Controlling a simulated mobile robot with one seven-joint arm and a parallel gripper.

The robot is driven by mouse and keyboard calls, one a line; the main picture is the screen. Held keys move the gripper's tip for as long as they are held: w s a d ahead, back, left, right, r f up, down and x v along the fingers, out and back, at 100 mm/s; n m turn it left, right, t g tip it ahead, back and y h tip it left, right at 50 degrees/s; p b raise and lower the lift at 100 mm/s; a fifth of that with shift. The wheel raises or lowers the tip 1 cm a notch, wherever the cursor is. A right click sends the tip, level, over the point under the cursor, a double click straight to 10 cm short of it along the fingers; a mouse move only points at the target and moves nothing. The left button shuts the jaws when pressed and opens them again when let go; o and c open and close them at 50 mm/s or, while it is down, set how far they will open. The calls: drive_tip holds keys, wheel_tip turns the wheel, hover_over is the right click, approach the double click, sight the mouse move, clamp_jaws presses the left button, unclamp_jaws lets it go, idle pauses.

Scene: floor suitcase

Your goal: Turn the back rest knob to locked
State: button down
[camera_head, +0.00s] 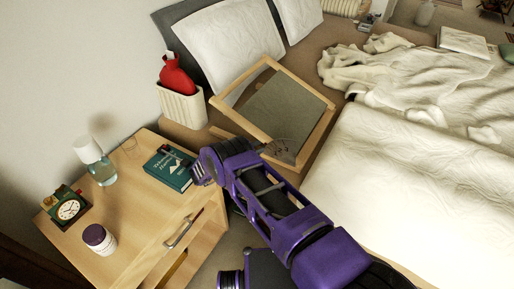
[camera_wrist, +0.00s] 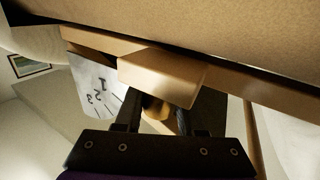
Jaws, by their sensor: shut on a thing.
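The back rest (camera_head: 321,132) has a pale wooden frame and a grey panel, and leans at the head of the bed. My arm covers its lower left part in the head view. In the wrist view, a brass-coloured knob (camera_wrist: 156,108) shows between the fingers of my gripper (camera_wrist: 166,112), which is shut on it. A wooden block (camera_wrist: 160,75) of the frame hides part of the knob and the fingertips. The knob's pointer and locked mark cannot be made out.
A wooden nightstand (camera_head: 140,215) stands left of my arm. It carries a green book (camera_head: 168,170), a carafe (camera_head: 103,173), a clock (camera_head: 68,210) and a jar (camera_head: 98,238). A red hot-water bottle (camera_head: 176,75) sits in a white basket (camera_head: 181,107). White bedding (camera_head: 420,165) lies right.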

drive_tip(key=c, duration=0.5)
unclamp_jaws()
drive_tip(key=shift+n, duration=0.3)
